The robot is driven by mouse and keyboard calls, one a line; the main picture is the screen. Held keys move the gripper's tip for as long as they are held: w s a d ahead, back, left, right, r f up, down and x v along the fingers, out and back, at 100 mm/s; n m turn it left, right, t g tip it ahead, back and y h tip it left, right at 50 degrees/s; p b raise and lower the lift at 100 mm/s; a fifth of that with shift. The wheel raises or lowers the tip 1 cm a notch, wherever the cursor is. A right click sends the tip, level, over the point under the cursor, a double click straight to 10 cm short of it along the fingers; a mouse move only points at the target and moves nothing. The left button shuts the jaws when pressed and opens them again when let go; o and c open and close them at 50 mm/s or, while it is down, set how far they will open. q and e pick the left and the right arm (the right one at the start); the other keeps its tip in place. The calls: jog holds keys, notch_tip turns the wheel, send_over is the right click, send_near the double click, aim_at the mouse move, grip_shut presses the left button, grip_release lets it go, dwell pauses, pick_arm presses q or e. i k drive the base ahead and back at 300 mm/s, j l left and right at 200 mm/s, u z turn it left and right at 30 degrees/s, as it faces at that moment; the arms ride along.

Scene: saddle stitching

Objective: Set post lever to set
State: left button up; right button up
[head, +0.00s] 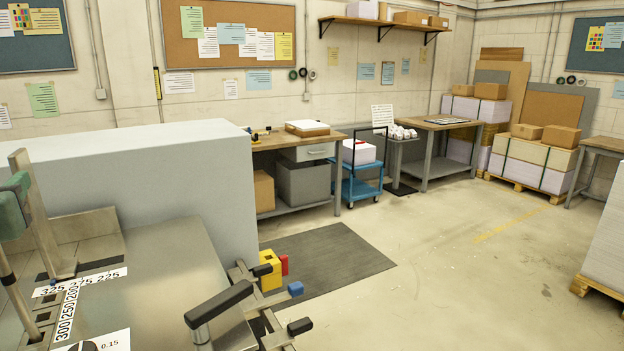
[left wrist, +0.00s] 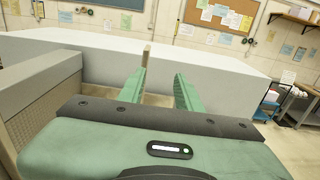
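In the head view the metal machine bed (head: 165,275) fills the lower left. An upright tan post (head: 40,215) stands on it; a post top (left wrist: 148,55) also shows just beyond my fingers in the left wrist view. A lever with a black grip (head: 218,303) is at the bed's front right. No part is labelled as the post lever, so I cannot tell which it is. A green part at the left edge of the head view appears to be my left gripper, beside the post. In the left wrist view my left gripper (left wrist: 160,82) has its green fingers apart, with nothing held. My right gripper is not seen.
A tall grey block (head: 140,170) stands behind the bed. A yellow block with red and black parts (head: 269,272) and a blue knob (head: 296,289) sit at the bed's right side. A dark mat (head: 335,258) lies on open floor. Benches and pallets line the walls.

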aim_at(197, 318)
jog(key=k+l, duration=0.75)
jog(key=l, duration=0.25)
jog(key=k+l, duration=0.4)
jog(key=l, duration=0.1)
